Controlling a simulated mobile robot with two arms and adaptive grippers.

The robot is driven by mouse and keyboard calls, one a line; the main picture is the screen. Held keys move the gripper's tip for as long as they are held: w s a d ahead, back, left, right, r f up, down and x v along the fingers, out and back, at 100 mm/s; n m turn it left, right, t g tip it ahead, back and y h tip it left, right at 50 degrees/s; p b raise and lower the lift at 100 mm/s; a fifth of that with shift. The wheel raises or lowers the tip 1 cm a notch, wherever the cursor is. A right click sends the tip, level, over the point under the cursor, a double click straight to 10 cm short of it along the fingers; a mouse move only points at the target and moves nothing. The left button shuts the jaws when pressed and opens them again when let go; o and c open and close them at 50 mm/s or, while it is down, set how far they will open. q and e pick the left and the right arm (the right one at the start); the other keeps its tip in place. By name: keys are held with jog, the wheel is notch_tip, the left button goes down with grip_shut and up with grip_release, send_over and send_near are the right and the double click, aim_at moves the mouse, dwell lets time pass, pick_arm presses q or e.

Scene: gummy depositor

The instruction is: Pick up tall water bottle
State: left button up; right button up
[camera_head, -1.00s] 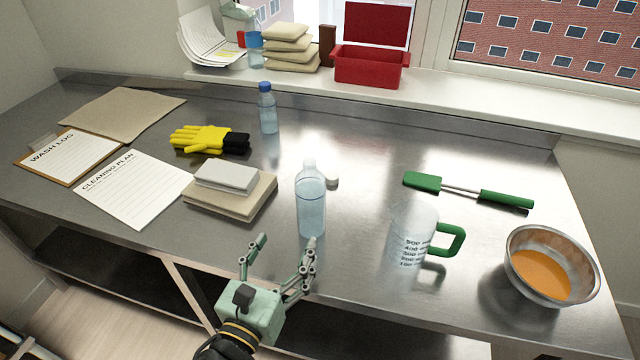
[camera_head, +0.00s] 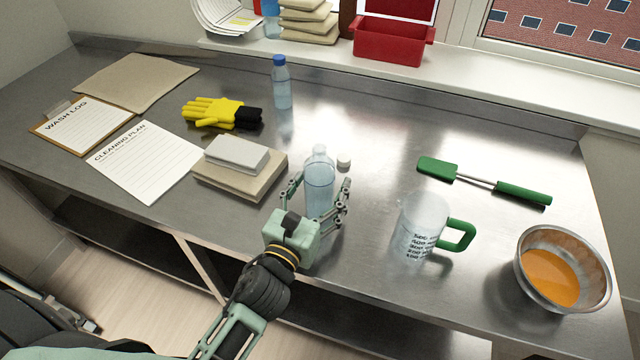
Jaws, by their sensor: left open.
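A tall clear water bottle (camera_head: 319,172) stands upright and uncapped near the front edge of the steel table. A small white cap (camera_head: 343,163) lies just behind it to the right. My left gripper (camera_head: 321,187) is open, with one finger on each side of the bottle's body. I cannot tell whether the fingers touch it. The bottle's base is partly hidden by the gripper. A second bottle with a blue cap (camera_head: 281,86) stands farther back. My right gripper is not in view.
A beige and grey stack (camera_head: 240,170) lies close left of the bottle. A measuring jug (camera_head: 422,228) with a green handle stands to the right, then a metal bowl (camera_head: 523,268) of orange liquid. A green spatula (camera_head: 480,181) and yellow gloves (camera_head: 215,112) lie behind.

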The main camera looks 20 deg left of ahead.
aim_at(317, 158)
pick_arm(q)
jog(key=c, duration=0.8)
jog(key=shift+r, duration=0.1)
jog(key=c, duration=0.8)
jog(key=shift+c, duration=0.2)
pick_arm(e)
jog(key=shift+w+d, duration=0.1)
pick_arm(q)
jog(key=shift+r, duration=0.4)
notch_tip(317, 158, up, 9)
jog(key=shift+r+p, duration=0.1)
jog(key=shift+p, duration=1.15)
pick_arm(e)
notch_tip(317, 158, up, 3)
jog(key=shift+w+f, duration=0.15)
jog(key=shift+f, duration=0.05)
